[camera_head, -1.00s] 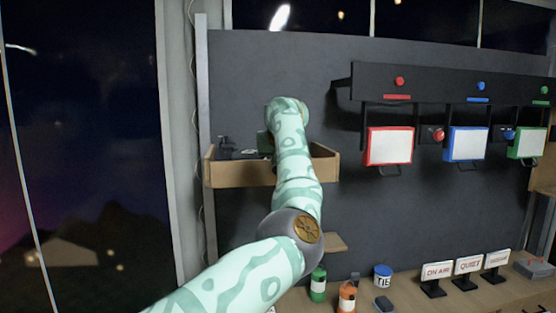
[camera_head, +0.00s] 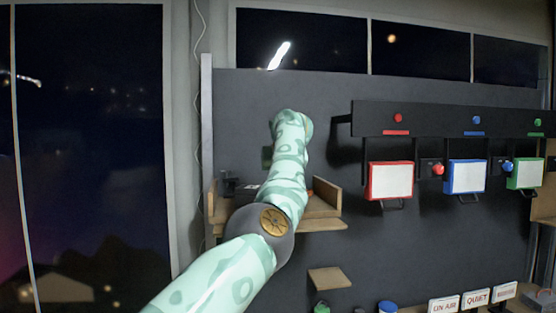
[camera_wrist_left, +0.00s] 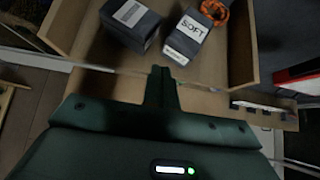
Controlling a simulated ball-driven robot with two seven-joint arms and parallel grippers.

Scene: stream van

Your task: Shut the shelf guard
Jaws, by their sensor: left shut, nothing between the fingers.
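The wooden shelf (camera_head: 327,193) is fixed to the dark wall panel, partly hidden behind my left arm. Its guard (camera_head: 325,225) looks like a flat board along the front, folded down and outward, leaving the front open. In the left wrist view, the guard (camera_wrist_left: 205,103) lies on the near side of the shelf's front edge. My left gripper (camera_wrist_left: 163,75) is shut and empty, fingertips over that front edge; contact with the guard cannot be told. In the head view my forearm hides most of the gripper. My right gripper is not in view.
On the shelf are a dark box with a white label (camera_wrist_left: 131,14), a box marked SOFT (camera_wrist_left: 189,35) and an orange coil (camera_wrist_left: 216,9). A small plank (camera_head: 329,278) sticks out below. Red (camera_head: 390,181), blue (camera_head: 465,177) and green (camera_head: 525,174) framed panels hang to the right.

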